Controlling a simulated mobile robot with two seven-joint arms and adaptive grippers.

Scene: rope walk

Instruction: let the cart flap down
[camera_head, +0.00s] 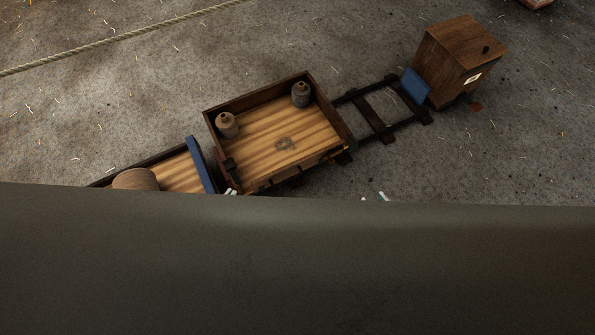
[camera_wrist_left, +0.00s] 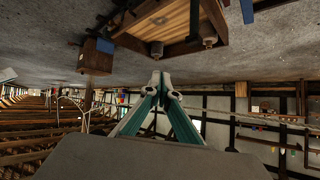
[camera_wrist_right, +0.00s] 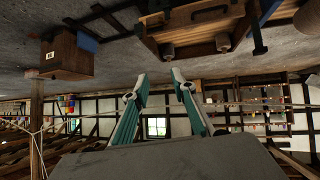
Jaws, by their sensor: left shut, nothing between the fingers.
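The wooden cart (camera_head: 270,136) stands mid-picture in the head view, with a plank bed and raised dark sides. Its near long side shows no raised wall that I can make out, and I cannot tell which part is the flap. The cart also shows at the top of the left wrist view (camera_wrist_left: 165,28) and the right wrist view (camera_wrist_right: 200,28). My left gripper (camera_wrist_left: 160,78) is shut and empty, apart from the cart. My right gripper (camera_wrist_right: 159,80) is open and empty, apart from the cart. In the head view both are mostly hidden.
Two small jars (camera_head: 227,125) (camera_head: 300,94) stand in the cart's bed. A second cart with a blue end board (camera_head: 200,163) is at left, partly hidden. Track rails (camera_head: 377,118) lead right to a brown box (camera_head: 458,58) and blue panel (camera_head: 415,86).

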